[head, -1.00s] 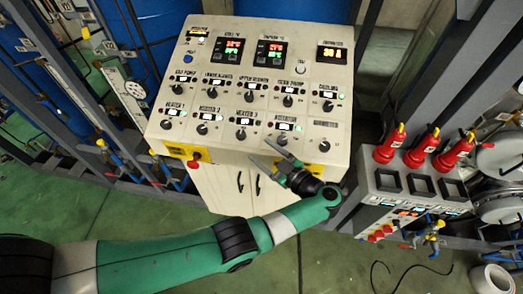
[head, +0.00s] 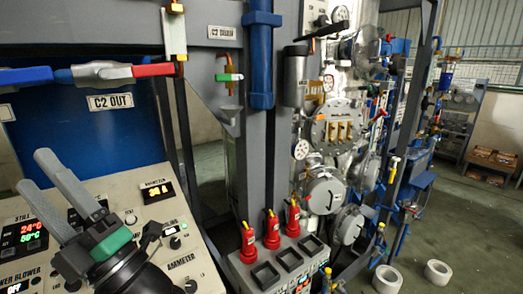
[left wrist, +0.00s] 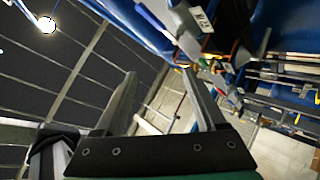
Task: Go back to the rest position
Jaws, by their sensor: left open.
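My left gripper (head: 38,172) is in the lower left of the head view, close to the camera. Its two grey fingers are apart and point up and to the left, with nothing between them. It overlaps the control panel (head: 148,212) in the picture and hides part of its displays and switches; I cannot tell the gap between them. In the left wrist view the open fingers (left wrist: 158,74) point up into empty space, with ceiling bars beyond them. My right gripper is in neither view.
Three red-handled devices (head: 270,230) stand on a grey box right of the panel. Above are pipes and a red-handled valve (head: 150,69). Round metal flanges (head: 326,190) stand at centre right. Two white rolls (head: 387,279) lie on the green floor, which is open at the right.

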